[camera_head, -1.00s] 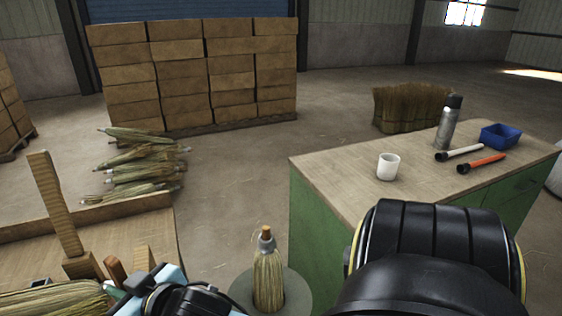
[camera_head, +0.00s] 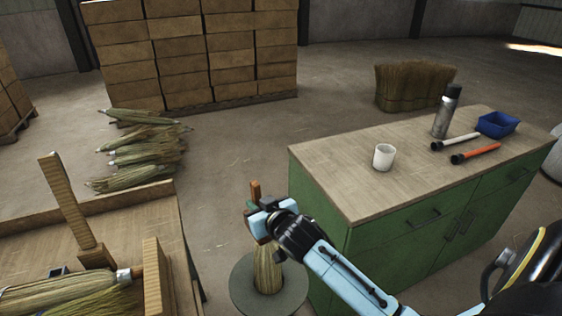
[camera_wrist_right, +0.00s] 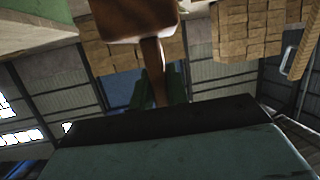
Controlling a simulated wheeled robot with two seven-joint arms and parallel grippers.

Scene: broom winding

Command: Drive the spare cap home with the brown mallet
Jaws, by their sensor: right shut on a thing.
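My right gripper (camera_head: 262,212) is shut on the brown mallet (camera_wrist_right: 136,20). In the right wrist view the mallet's head fills the top, with its handle running down between the fingers (camera_wrist_right: 172,82). In the head view the gripper is over the upright broom (camera_head: 267,272), which stands on a round grey base (camera_head: 298,297). A brown upright piece (camera_head: 256,189) sticks up behind the gripper; I cannot tell if it is mallet or broom. The gripper hides the broom's top, so the spare cap cannot be made out there. My left gripper is out of view.
A green cabinet (camera_head: 335,208) stands right of the broom, close under my right arm. It bears a white cup (camera_head: 384,157), a flask (camera_head: 447,112), a blue bin (camera_head: 498,124) and two tools. A wooden bench (camera_head: 48,235) with brooms is at left. Stacked boxes stand behind.

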